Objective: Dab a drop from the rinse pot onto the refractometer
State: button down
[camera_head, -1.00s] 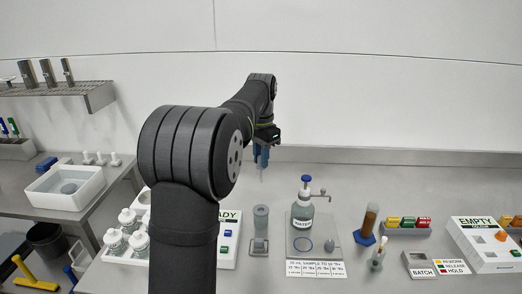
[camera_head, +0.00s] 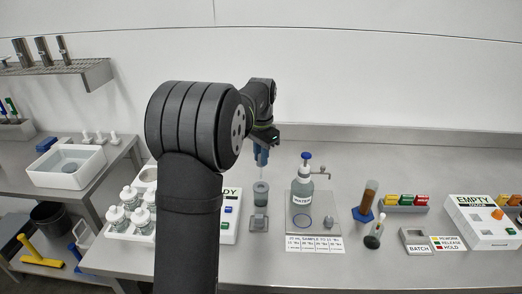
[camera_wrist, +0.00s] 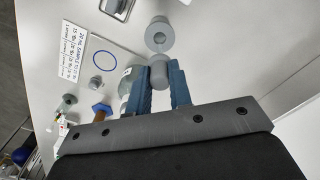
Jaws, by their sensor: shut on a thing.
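My gripper (camera_head: 261,157) has blue fingers and is shut on a slim dropper. The dropper's grey rounded top (camera_wrist: 159,72) sits between the fingers in the wrist view. Its thin pale stem (camera_head: 261,174) points down in the head view, with the tip just above or at the mouth of a grey cup (camera_head: 260,195). I cannot tell if the tip is inside. The cup also shows in the wrist view (camera_wrist: 159,28); it is probably the rinse pot.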

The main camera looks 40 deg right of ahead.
jog(key=shift+a+f, duration=0.1)
jog(key=w+a+f+n, duration=0.2)
jog(key=a+n, duration=0.4)
jog(key=a, duration=1.6)
jog(key=shift+w, duration=0.2)
jog(key=shift+a, duration=0.1)
jog(key=shift+f, duration=1.6)
